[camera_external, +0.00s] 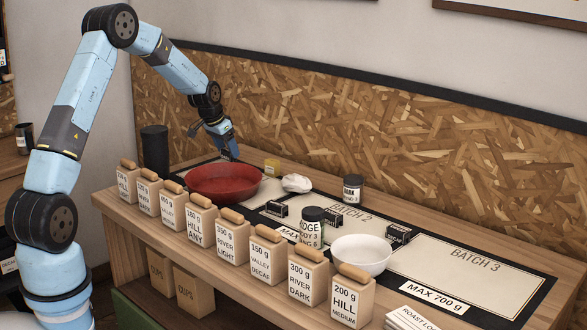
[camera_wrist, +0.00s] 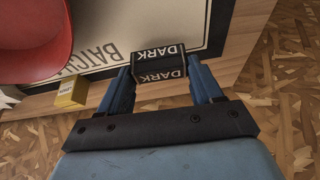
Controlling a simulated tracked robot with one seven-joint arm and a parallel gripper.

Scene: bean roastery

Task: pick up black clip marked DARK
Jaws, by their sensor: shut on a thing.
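The black clip marked DARK (camera_wrist: 158,64) is between the two fingers of my gripper (camera_wrist: 160,82) in the wrist view, its white lettering facing the camera. My gripper is shut on it. In the external view my gripper (camera_external: 230,153) is at the back left of the bench, behind the red bowl (camera_external: 225,183). The held clip cannot be made out there. The wrist view shows the mat and the bench edge beyond the clip; its height above them is hard to tell.
A small yellow block (camera_external: 272,166) stands right of my gripper, and a dark cylinder (camera_external: 154,149) to its left. Other black clips (camera_external: 276,209) lie near the middle, with a white bowl (camera_external: 361,255) and jars. Labelled bags (camera_external: 200,220) line the front edge. The Batch 3 area (camera_external: 470,280) is largely clear.

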